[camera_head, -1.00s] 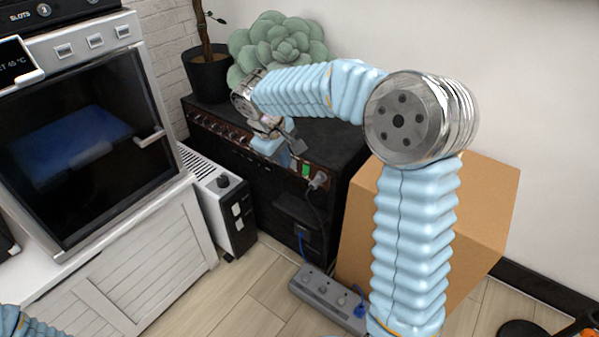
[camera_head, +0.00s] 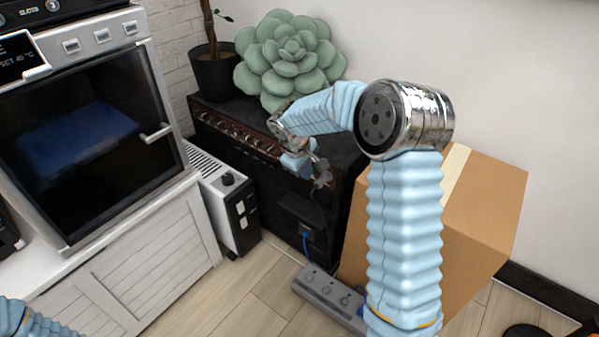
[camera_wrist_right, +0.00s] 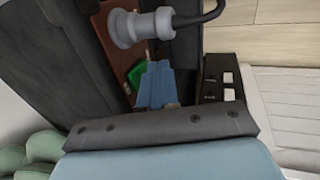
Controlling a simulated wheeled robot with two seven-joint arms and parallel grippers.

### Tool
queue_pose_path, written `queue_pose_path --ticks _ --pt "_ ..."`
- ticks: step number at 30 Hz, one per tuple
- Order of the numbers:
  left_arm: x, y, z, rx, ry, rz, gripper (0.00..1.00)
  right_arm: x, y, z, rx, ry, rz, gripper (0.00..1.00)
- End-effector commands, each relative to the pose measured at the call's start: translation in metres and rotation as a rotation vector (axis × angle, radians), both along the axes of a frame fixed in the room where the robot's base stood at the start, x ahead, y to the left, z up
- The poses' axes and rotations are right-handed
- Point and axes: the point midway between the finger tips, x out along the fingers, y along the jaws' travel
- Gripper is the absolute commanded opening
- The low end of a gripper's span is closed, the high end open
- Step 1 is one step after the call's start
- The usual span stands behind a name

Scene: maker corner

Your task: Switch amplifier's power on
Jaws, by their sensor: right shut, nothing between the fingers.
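The amplifier (camera_head: 262,165) is a black cabinet with a reddish-brown control strip of knobs along its upper front edge. In the right wrist view its green power switch (camera_wrist_right: 137,74) sits on the brown strip (camera_wrist_right: 118,50), next to a grey plug (camera_wrist_right: 140,26) with a dark cable. My right gripper (camera_head: 304,165) is at the right end of the strip and hides the switch in the head view. Its blue fingers (camera_wrist_right: 157,85) are shut and empty, right beside the switch; I cannot tell whether they touch it. My left gripper is out of view.
A plant in a dark pot (camera_head: 214,70) and a green succulent (camera_head: 285,62) stand at the amplifier's top. A cardboard box (camera_head: 485,205) is close on the right. A white heater (camera_head: 232,205) stands left, and a power strip (camera_head: 325,292) lies on the floor.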

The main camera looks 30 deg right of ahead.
Motion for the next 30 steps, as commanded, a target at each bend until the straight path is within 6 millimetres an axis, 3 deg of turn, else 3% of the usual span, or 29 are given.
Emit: queue_pose_path --ticks 13,30 --pt "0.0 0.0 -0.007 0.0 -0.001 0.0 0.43 0.003 -0.007 -0.007 -0.007 -0.002 0.0 0.0" --pt "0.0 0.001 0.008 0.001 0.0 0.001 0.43 0.003 -0.007 0.011 -0.008 -0.002 0.0 0.0"
